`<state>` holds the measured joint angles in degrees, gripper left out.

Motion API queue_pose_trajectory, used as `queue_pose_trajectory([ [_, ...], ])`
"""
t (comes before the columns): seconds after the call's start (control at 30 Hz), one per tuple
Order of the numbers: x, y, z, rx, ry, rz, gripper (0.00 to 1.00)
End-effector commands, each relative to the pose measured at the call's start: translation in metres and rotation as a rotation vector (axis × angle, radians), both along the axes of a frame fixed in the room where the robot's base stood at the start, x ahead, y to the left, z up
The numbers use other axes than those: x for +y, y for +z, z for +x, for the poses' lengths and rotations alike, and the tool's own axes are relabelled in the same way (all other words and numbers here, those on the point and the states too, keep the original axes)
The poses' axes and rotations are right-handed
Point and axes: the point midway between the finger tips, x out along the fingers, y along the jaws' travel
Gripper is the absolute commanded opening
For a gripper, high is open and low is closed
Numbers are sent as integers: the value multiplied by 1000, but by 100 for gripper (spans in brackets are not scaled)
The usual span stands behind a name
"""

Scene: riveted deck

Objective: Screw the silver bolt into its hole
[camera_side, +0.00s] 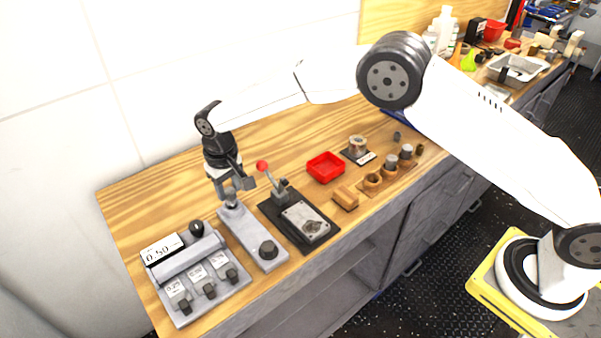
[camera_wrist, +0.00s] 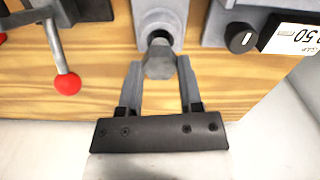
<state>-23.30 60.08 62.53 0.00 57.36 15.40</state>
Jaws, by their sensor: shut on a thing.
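The silver bolt (camera_wrist: 159,62) shows its grey hexagonal head between my two fingers in the wrist view. My gripper (camera_wrist: 158,75) is shut on it, one finger on each side of the head. In the side view my gripper (camera_side: 229,189) points down over the far end of a long grey block (camera_side: 250,238). The bolt (camera_side: 231,199) appears there as a small grey piece just below the fingers.
A lever with a red ball (camera_side: 262,166) stands close to the right of my gripper, on a black-based fixture (camera_side: 306,222). A grey panel with labels and knobs (camera_side: 196,273) lies to the left. A red tray (camera_side: 325,167) and a wooden holder (camera_side: 388,180) are further right.

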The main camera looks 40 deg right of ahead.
Motion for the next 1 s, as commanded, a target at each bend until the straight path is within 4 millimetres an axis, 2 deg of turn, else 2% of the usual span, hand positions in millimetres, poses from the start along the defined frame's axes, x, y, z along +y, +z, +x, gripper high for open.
queue_pose_trajectory([
  [1.0,0,-11,0,0,0,0,3],
])
